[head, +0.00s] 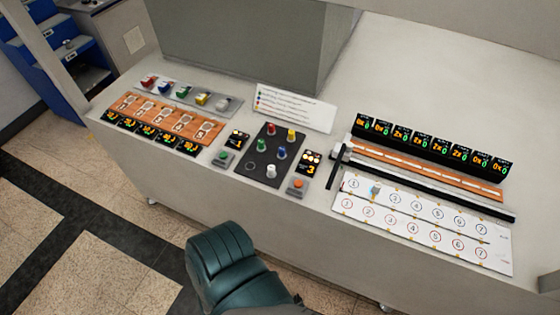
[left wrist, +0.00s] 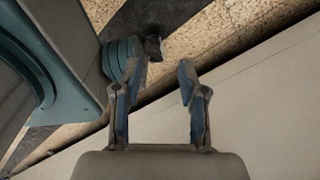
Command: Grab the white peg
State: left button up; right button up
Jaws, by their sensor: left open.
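A white peg (head: 271,171) stands upright on a dark board (head: 244,180) in the middle of the counter, near the board's front edge. Red, yellow, green and blue pegs stand behind it on the same board, and an empty ring is to its left. Another white piece (head: 222,103) sits at the right end of the grey rack at the back left. My left gripper (left wrist: 161,76) is open and empty in the left wrist view, with the counter's edge and the floor beyond it. It does not show in the head view. My right gripper is not in view.
An orange-button box (head: 298,186) and a green-button box (head: 223,159) flank the board. A white sign (head: 294,108) is behind it. A numbered white panel (head: 420,245) and a black rail (head: 440,192) lie at the right. Bare counter lies in front of the board.

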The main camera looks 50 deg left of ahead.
aim_at(271, 173)
jog(key=u, duration=1.95)
